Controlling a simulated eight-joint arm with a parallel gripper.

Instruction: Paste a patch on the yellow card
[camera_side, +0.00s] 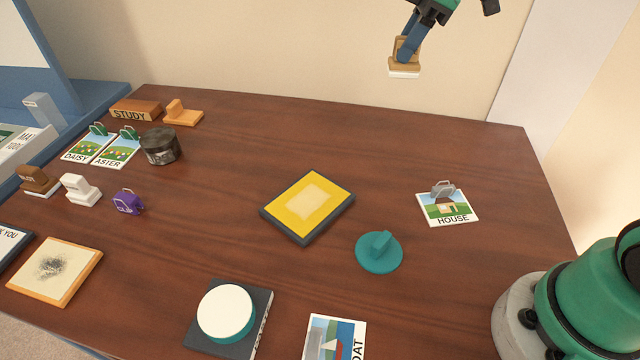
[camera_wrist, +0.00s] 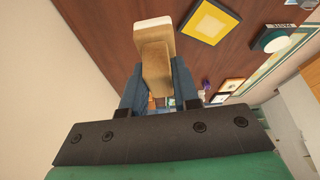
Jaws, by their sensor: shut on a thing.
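The yellow card (camera_side: 285,201) lies on a dark board in the middle of the table, with a pale cream rectangle (camera_side: 311,201) at its centre. The card also shows at the top of the wrist view (camera_wrist: 188,20). My gripper (camera_side: 405,52) is raised high at the back right, well clear of the table. It is shut on a tan wooden block with a white pad underneath (camera_side: 404,73). In the wrist view the tan block (camera_wrist: 156,62) sits between the blue fingers of my gripper (camera_wrist: 156,88), its pale end (camera_wrist: 153,26) pointing away. The pad's underside is hidden.
A round white pad (camera_side: 225,311) in a teal holder stands at the front on a dark base. A teal disc with a handle (camera_side: 379,253) and the HOUSE card (camera_side: 447,206) lie right of the yellow card. Stamps, cards and a dark jar (camera_side: 160,146) crowd the left.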

